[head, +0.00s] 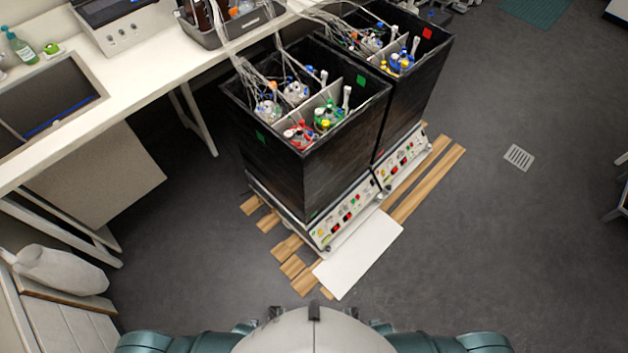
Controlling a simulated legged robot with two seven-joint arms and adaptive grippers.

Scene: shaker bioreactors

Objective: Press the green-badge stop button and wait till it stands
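The green-badge shaker is the nearer black box (300,180), with a green badge on its left wall (260,137) and another on its right rim (361,80). Several bottles with coloured caps and tubes stand inside it. Its white control panel (343,216) sits low on the side facing lower right, with small red and green buttons or lights. Which of these is the stop button is too small to tell. Whether the shaker is moving cannot be told from one frame.
A second black box (415,95) with a red badge (427,33) stands close behind, with its own panel (402,162). Wooden slats (425,185) and a white plate (360,257) lie on the floor. A white bench (135,75) runs along the left.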

